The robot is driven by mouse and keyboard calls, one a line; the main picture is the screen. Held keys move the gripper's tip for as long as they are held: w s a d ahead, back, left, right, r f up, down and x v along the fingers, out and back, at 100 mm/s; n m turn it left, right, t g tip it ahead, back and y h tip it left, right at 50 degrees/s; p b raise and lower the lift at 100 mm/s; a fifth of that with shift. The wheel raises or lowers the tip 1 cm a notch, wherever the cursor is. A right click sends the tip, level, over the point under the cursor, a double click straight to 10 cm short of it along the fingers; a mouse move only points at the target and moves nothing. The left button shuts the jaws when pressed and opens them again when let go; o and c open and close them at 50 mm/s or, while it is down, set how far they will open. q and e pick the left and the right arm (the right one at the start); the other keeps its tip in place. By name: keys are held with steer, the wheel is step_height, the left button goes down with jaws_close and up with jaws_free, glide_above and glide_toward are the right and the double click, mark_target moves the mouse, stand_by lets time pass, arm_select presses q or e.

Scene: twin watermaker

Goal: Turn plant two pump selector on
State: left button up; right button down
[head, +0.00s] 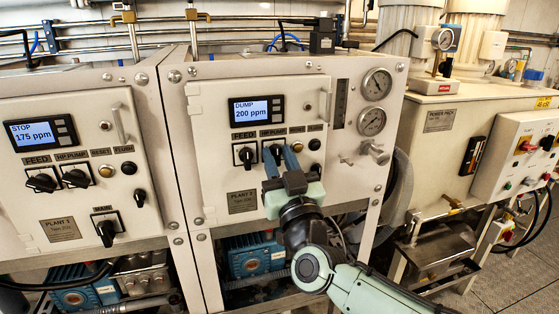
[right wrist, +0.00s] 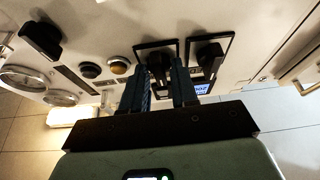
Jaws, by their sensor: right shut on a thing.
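The plant two panel (head: 215,120) carries a small display (head: 256,110) reading DUMP, 200 ppm. Its HP PUMP selector (head: 267,153) is a black knob on a square plate, partly hidden by my fingers. My right gripper (head: 281,157) is shut on this knob, coming from below. In the right wrist view, the gripper (right wrist: 160,85) has one dark finger on each side of the selector (right wrist: 155,58). The knob's exact angle is hard to tell. The FEED selector (head: 246,156) stands just left, apart from the fingers. My left gripper is not in view.
Right of the selector are two small buttons, also in the right wrist view, one amber (right wrist: 119,66) and one black (right wrist: 91,70). A door handle (head: 324,105), gauges (head: 376,85) and a valve (head: 375,151) lie further right. The plant one panel (head: 75,100) stands at left.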

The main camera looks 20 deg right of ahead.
steer(key=shift+m, duration=0.5)
steer(key=c, duration=1.2)
jaws_free()
steer(key=shift+o, duration=0.2)
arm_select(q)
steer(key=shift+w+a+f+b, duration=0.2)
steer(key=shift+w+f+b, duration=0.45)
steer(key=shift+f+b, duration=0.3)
arm_select(e)
steer(key=v, duration=1.3)
steer(key=shift+s+a, duration=0.15)
steer(key=shift+s, duration=0.05)
steer(key=shift+f, duration=0.2)
